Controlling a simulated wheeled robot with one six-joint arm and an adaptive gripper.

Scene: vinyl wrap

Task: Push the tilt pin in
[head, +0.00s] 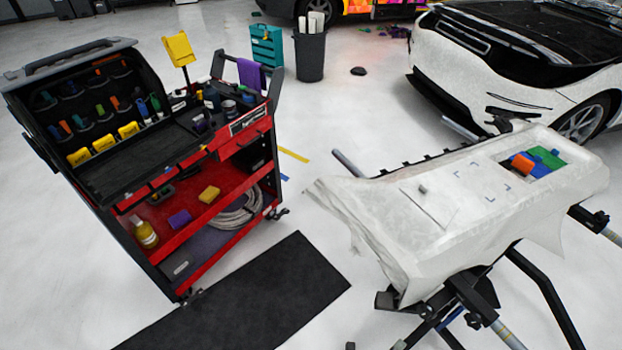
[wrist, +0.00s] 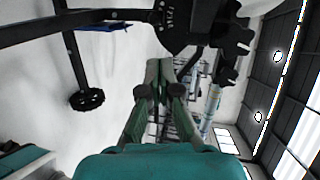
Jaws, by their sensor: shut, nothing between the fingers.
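My gripper (wrist: 159,68) shows in the wrist view with its two fingers closed together and nothing between them. Its fingertips point toward a dark stand plate (wrist: 190,38) with small marks or holes along it, and appear just short of it; I cannot tell whether they touch. I cannot pick out the tilt pin for certain. In the head view the work stand (head: 470,293) has black clamps and tubes and bears a white-draped panel (head: 440,225). My gripper does not show in the head view.
In the wrist view a black stand leg ends in a round foot or wheel (wrist: 87,99), and a pale tube (wrist: 211,108) runs at right. A red tool cart (head: 235,145) stands left, a black mat (head: 250,295) lies between, and a white car (head: 500,75) is behind.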

